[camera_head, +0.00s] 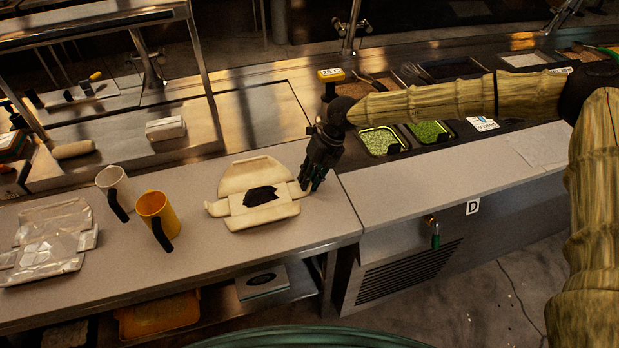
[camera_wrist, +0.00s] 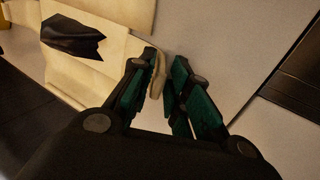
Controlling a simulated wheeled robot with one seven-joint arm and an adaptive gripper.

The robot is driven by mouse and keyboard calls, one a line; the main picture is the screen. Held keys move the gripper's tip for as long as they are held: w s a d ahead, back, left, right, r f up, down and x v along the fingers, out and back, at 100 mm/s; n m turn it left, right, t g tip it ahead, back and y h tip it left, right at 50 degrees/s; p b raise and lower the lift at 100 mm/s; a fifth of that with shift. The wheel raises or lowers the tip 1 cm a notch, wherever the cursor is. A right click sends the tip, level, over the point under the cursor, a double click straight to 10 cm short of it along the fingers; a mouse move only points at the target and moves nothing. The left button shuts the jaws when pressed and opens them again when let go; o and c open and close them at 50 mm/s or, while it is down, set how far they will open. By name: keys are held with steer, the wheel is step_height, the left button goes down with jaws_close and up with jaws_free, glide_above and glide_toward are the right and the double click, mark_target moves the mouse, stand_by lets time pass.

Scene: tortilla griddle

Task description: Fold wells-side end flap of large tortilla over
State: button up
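The large tortilla (camera_head: 268,216) lies on the counter with a black filling patch (camera_head: 261,196) at its middle. Its far flap spreads toward the back, and a narrow end sticks out at its left. My gripper (camera_head: 312,184) is at its right end, the side toward the wells, and partly hides that end. In the wrist view the tortilla (camera_wrist: 75,78) is at upper left, and its end flap (camera_wrist: 157,76) sits between my green-padded fingers (camera_wrist: 166,72). The flap is close to the left finger; a small gap shows toward the right finger, so the fingers look open around it.
A white cup (camera_head: 113,183) and a yellow cup (camera_head: 155,208) stand left of the tortilla. A wrapped pack (camera_head: 50,240) lies at far left. Wells with green contents (camera_head: 380,140) are behind my gripper at right. The right counter (camera_head: 440,180) is mostly clear.

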jaws_close()
